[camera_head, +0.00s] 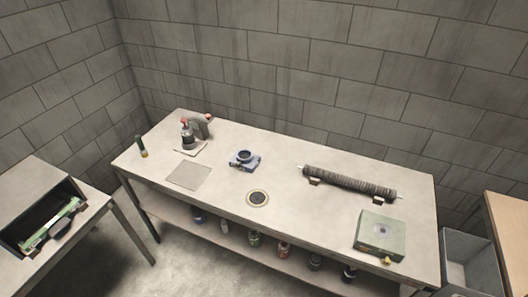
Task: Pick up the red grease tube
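No object in view can be clearly told as the red grease tube. Small red parts show at the back left of the long table, on a small dark device (187,136) standing on a light pad, with a red-tipped grey piece (202,127) beside it. A green tube-like item with an orange-yellow end (141,147) stands at the table's left end. Neither of my grippers is in view.
The long table (300,221) also holds a flat grey sheet (188,174), a blue-grey fixture (244,160), a round ring (258,198), a dark ribbed roller (349,182) and a green box (379,235). Several cans stand on its lower shelf. An open case (45,222) lies left.

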